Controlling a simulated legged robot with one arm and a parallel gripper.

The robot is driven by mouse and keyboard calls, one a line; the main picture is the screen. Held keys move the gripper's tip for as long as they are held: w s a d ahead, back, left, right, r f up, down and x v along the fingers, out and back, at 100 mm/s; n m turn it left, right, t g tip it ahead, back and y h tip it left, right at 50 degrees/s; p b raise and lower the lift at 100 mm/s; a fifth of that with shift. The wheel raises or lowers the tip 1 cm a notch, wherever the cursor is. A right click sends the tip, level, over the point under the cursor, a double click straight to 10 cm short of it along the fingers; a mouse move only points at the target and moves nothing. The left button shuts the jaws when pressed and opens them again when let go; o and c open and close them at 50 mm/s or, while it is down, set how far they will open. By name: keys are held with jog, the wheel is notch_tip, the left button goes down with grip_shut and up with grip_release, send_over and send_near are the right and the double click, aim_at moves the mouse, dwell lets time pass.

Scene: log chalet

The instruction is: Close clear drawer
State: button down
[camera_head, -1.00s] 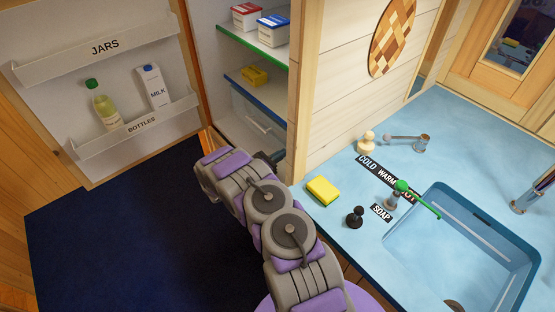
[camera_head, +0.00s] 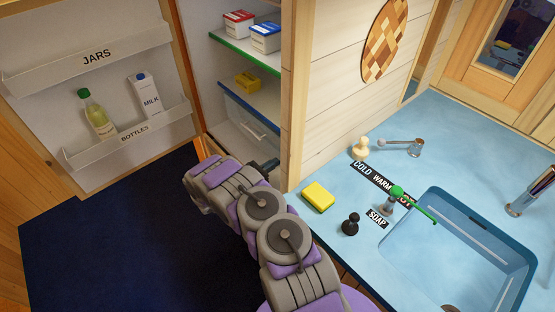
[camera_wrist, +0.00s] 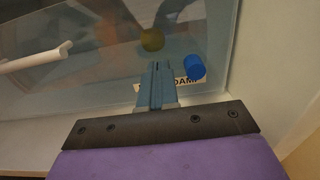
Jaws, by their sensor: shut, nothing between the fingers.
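The clear drawer (camera_head: 257,124) is low in the open fridge in the head view, with a pale handle on its front. In the wrist view its see-through front (camera_wrist: 95,80) fills much of the picture, with the white handle (camera_wrist: 38,58) at the left. My gripper (camera_wrist: 156,70) is shut and empty, its fingertips at the drawer front right of the handle; whether they touch is unclear. The fingers partly cover a label on the drawer. In the head view my arm hides the drawer's lower part, and my gripper (camera_head: 271,163) shows only in part.
A blue cylinder (camera_wrist: 195,67) and a yellow round thing (camera_wrist: 152,40) show near the fingertips. A pale wall (camera_wrist: 262,75) stands close on the right. The fridge door (camera_head: 95,85) stands open at left with bottle racks. The counter (camera_head: 350,260) lies to the right.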

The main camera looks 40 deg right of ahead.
jog(key=a+p, duration=0.2)
jog(key=a, duration=0.9)
jog(key=shift+s+a+r, duration=0.1)
jog(key=shift+a, duration=0.05)
